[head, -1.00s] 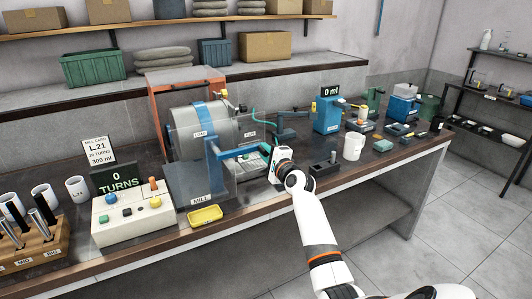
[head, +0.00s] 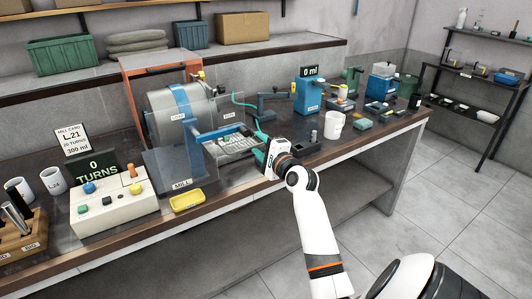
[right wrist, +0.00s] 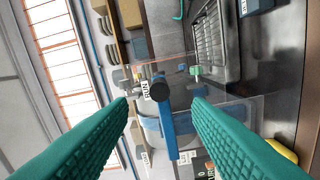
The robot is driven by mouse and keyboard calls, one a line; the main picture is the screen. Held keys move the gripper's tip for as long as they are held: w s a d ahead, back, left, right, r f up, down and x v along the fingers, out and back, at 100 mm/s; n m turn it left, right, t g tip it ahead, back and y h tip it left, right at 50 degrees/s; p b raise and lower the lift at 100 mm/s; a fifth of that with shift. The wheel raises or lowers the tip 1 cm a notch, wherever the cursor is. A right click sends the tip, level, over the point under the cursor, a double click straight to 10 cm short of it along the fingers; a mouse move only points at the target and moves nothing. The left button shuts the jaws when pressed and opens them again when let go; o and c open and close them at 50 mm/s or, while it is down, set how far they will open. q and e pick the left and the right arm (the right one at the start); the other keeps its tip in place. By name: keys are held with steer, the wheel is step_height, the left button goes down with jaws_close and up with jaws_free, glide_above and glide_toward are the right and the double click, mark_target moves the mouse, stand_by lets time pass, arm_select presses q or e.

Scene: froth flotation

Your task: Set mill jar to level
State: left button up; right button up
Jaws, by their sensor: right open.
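The mill jar (head: 165,122) is a grey metal drum with a blue band, lying on its side in the mill's stand (head: 180,165) on the bench. A blue bar (head: 222,130) reaches out at its right front; a blue bar with a black knob (right wrist: 160,91) also shows between the fingers in the right wrist view, behind a clear panel. My right gripper (head: 260,147) is right of the mill, its teal fingers spread. In the right wrist view the gripper (right wrist: 160,103) is empty, with its fingers apart from the knob. My left gripper is out of view.
The turns display (head: 95,168) reads 0 above a control box (head: 110,208). A yellow tray (head: 187,201) lies at the bench's front edge. A metal grate (head: 232,143) is close to the gripper. A white mug (head: 334,126) and a blue unit (head: 308,95) stand farther right.

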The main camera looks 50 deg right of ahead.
steer(key=shift+v, duration=1.75)
steer(key=w+a+f+n+g+y, duration=0.1)
steer(key=a+f+n+g, duration=0.15)
steer(key=f, duration=0.95)
steer(key=a+f+n+g+y, duration=0.1)
steer(key=a+f+n+g, duration=0.15)
steer(key=f, duration=0.95)
steer(key=s+a+f+n+g, duration=0.2)
steer(key=s+a+f+n, duration=0.25)
steer(key=f, duration=0.55)
steer(key=s+a+f+n+g, duration=0.25)
steer(key=s+a+f, duration=0.3)
steer(key=f, duration=0.55)
steer(key=s+a+f+n+g, duration=0.2)
steer(key=s+a+f+n, duration=0.2)
steer(key=s, duration=0.8)
steer(key=s+a+f+n+g+y, duration=0.1)
steer(key=s+a+f+n, duration=0.3)
steer(key=s+f, duration=0.5)
steer(key=s+a+f+n+g+y, duration=0.1)
steer(key=s+a+f+n+g, duration=0.3)
steer(key=s, duration=1.1)
step_height(320, 180, down, 2)
steer(key=shift+a+f+n, duration=0.15)
steer(key=shift+a+n, duration=0.15)
steer(key=shift+n, duration=0.5)
steer(key=shift+s, duration=0.1)
